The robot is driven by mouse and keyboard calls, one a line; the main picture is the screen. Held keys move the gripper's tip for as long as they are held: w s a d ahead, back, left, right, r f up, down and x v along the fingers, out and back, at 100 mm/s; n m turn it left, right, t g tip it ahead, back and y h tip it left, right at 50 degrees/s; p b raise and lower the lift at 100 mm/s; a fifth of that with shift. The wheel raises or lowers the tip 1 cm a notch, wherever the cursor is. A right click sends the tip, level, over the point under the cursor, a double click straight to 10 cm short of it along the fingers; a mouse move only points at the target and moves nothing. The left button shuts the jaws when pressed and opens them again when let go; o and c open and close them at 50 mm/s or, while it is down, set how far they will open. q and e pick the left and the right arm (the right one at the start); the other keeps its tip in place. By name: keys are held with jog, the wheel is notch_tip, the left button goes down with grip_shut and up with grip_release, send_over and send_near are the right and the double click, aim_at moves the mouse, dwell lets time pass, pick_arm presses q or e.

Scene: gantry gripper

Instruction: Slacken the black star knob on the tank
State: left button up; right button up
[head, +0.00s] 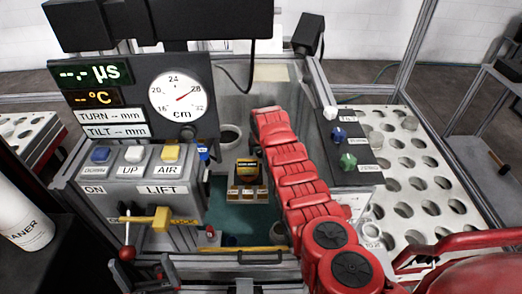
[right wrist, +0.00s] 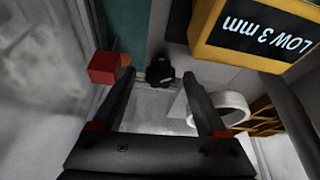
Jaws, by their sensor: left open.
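In the right wrist view the black star knob (right wrist: 160,70) is a small dark shape between and just beyond the two fingertips of my right gripper (right wrist: 158,79). The fingers are apart, with a gap on each side of the knob; I cannot tell how deep they reach. In the head view my red right arm crosses the tank (head: 222,218), and that gripper and the knob are not clearly visible. My left gripper (head: 146,262) is at the lower left of the head view, open, near the lever with a red ball, outside the tank.
A yellow block marked "LOW 3 mm" (right wrist: 258,32), a red block (right wrist: 103,68) and a white ring (right wrist: 233,108) lie close around my right gripper. The button panel (head: 150,190) stands left of the tank, a perforated white table (head: 425,222) right.

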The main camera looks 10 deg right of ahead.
dwell(0.3)
jog(key=shift+r, duration=0.45)
jog(key=shift+s+r, duration=0.3)
jog(key=shift+r, duration=0.2)
jog(key=p+v, duration=0.3)
jog(key=v, duration=1.2)
jog(key=shift+r, duration=0.15)
jog(key=shift+s+a, duration=0.1)
jog(key=shift+s, duration=0.05)
